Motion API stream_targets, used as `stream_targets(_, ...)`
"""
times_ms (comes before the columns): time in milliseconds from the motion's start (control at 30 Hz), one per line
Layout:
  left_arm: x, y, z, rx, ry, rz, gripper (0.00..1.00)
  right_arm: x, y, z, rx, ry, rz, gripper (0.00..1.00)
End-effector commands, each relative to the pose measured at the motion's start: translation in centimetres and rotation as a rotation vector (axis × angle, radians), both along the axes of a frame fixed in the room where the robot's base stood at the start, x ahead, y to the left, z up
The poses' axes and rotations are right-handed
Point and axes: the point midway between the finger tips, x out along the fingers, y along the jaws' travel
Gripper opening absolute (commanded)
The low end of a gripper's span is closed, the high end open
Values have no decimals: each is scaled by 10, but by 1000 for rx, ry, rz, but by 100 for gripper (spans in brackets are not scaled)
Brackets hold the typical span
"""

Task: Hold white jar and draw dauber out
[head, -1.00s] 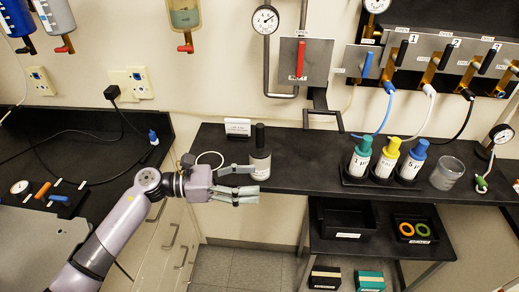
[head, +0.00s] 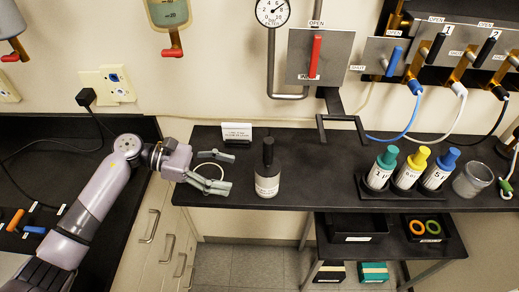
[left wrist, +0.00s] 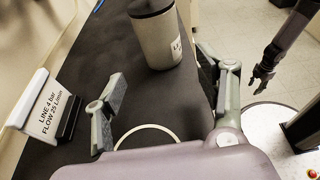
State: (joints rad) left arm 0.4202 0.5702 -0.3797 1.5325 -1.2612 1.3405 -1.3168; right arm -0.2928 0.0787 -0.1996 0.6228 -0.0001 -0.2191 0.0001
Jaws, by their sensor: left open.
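The white jar (head: 267,183) stands upright on the black bench, with a black cap and neck (head: 268,150) on top, presumably the dauber's. In the left wrist view the jar (left wrist: 160,40) is pale, and its top is cut off by the frame edge. My left gripper (head: 231,172) is open and empty, to the left of the jar, with a clear gap between its fingertips and the jar. In the left wrist view the jar stands beyond the open fingers. My right gripper (left wrist: 263,77) shows small at the upper right, off the bench, its fingers apart and empty.
A sign (head: 237,131) stands behind my left gripper, and a thin pale loop (head: 210,168) lies near it. Bottles with green, yellow and blue caps stand in a black rack (head: 400,194) to the right. A clear cup (head: 472,180) is beyond. The bench between jar and rack is clear.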

Motion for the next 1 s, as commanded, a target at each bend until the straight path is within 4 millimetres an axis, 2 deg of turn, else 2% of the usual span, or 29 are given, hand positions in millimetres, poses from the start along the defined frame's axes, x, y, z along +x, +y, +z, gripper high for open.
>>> stream_targets(233, -1, -14, -2, -3, 3, -1, 65, -1, 0, 10, 0, 1, 0, 40)
stream_targets(433, -1, -42, -8, -4, 5, -2, 65, -16, -2, 25, -3, 22, 1, 40)
stream_targets(567, -1, -61, -14, -5, 4, -1, 65, -19, -3, 33, -4, 27, 1, 40)
stream_targets(600, -1, -65, -24, -2, 1, -2, 65, -18, -3, 21, -4, 25, 1, 40)
stream_targets(700, -1, -77, -28, -1, -1, -1, 65, -13, -3, 12, -4, 19, 1, 40)
stream_targets(1000, 0, -95, -30, -1, 0, 0, 65, -5, -2, 4, -3, 8, 1, 40)
